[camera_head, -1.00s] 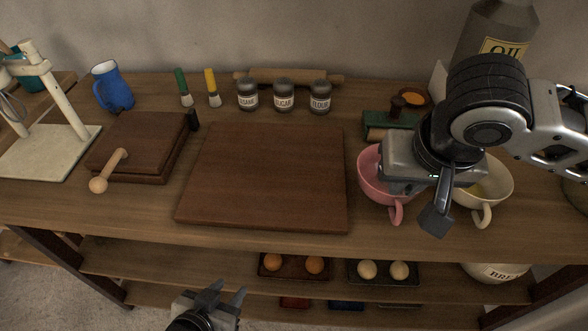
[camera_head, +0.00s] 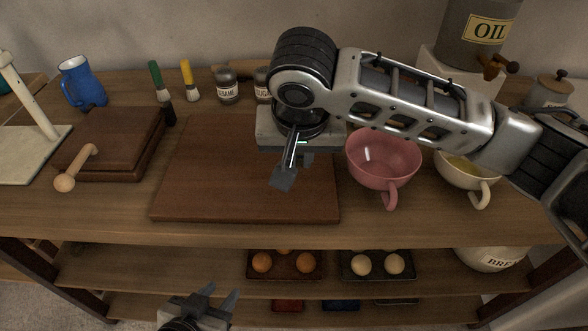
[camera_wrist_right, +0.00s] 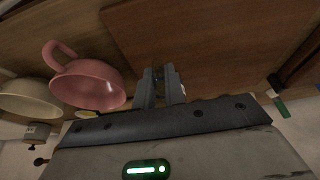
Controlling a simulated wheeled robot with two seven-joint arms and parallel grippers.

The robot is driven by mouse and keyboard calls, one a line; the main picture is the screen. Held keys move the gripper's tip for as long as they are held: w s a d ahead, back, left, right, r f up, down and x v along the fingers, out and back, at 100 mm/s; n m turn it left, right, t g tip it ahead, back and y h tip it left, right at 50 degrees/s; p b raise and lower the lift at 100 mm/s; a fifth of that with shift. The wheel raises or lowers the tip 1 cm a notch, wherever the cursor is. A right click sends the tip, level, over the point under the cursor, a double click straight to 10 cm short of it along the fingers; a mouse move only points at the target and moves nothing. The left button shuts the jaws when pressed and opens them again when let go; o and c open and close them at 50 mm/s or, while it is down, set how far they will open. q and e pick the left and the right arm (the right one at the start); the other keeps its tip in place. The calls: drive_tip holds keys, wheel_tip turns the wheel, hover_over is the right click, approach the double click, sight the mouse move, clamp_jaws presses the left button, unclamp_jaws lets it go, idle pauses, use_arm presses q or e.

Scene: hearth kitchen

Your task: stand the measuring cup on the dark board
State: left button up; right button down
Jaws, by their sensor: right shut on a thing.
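My right gripper (camera_head: 291,172) hangs over the right half of the dark board (camera_head: 205,178). In the right wrist view the fingers (camera_wrist_right: 160,86) are nearly together with a thin dark thing between them. I cannot make out what it is. No measuring cup can be told for sure. A pink cup with a handle (camera_head: 384,165) stands right of the board; it is apart from the fingers in the right wrist view (camera_wrist_right: 90,84). A cream cup (camera_head: 467,172) stands further right. My left gripper (camera_head: 212,305) is low in front of the table, fingers apart and empty.
A blue jug (camera_head: 82,82) and a wooden box (camera_head: 112,140) with a knobbed stick are at left. Brushes and jars (camera_head: 228,86) line the back. An oil container (camera_head: 480,35) stands at back right. The board's visible left part is clear.

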drive_tip(key=shift+w+a+f, duration=0.3)
drive_tip(key=shift+w+f, duration=0.2)
drive_tip(key=shift+f, duration=0.2)
drive_tip(key=x, duration=0.3)
drive_tip(key=shift+s+f, duration=0.1)
drive_tip(key=shift+s, duration=0.2)
drive_tip(key=shift+f, duration=0.25)
drive_tip(key=shift+a, duration=0.1)
drive_tip(key=shift+f, duration=0.15)
drive_tip(key=c, duration=1.5)
unclamp_jaws()
drive_tip(key=v, duration=1.2)
drive_tip(key=shift+p, duration=0.4)
